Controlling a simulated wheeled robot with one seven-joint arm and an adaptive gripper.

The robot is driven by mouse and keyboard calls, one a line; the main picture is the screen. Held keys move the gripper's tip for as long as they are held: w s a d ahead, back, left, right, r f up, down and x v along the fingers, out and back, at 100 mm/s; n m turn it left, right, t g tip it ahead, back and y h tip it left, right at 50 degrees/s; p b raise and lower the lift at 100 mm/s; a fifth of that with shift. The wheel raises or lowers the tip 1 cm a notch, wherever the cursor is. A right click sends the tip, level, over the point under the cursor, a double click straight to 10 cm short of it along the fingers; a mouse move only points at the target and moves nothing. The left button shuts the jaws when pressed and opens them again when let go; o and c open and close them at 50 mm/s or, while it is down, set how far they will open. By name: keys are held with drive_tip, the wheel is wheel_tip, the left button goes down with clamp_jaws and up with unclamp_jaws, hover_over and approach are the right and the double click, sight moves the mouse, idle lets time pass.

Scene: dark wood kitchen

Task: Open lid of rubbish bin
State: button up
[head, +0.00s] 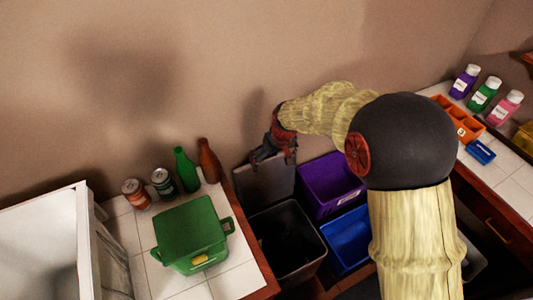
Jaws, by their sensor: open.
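The dark grey rubbish bin (323,257) stands on the floor between two counters, and its dark inside shows from above. Its grey lid (268,184) is raised and stands roughly upright at the bin's back edge, near the wall. My gripper (273,157) is at the lid's upper edge, with its jaws open. I cannot tell whether the fingers touch the lid. My arm reaches in from the right and hides part of the floor area.
A purple bin (325,184) and a blue bin (350,236) stand to the right. On the left counter are a green container (192,232), two cans and two bottles. The right counter holds several small bottles and an orange tray (456,121).

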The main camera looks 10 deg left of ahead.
sight(266, 159)
drive_tip(key=w+a+r+t, duration=0.1)
drive_tip(key=w+a+r, duration=0.1)
drive_tip(key=w+r, duration=0.15)
drive_tip(key=shift+n+y, duration=0.3)
drive_tip(key=shift+n, duration=0.1)
drive_tip(key=x, duration=0.2)
drive_tip(key=b+x, duration=0.1)
drive_tip(key=x, duration=0.2)
drive_tip(key=b+x, duration=0.1)
drive_tip(key=x, duration=0.2)
drive_tip(key=shift+w+d+f, duration=0.15)
drive_tip(key=shift+w+d, duration=0.1)
drive_tip(key=shift+t, duration=0.3)
drive_tip(key=c, duration=0.3)
drive_tip(key=c, duration=1.4)
drive_tip(key=shift+s+d+b, duration=0.15)
drive_tip(key=shift+s+d, duration=0.6)
drive_tip(key=shift+s, duration=0.3)
drive_tip(key=shift+s+d+b, duration=0.2)
drive_tip(key=shift+s+d, duration=0.55)
drive_tip(key=shift+s, duration=0.25)
drive_tip(key=shift+s+d+b, duration=0.15)
drive_tip(key=shift+s+d, duration=0.6)
drive_tip(key=shift+s, duration=0.3)
drive_tip(key=shift+f, duration=0.1)
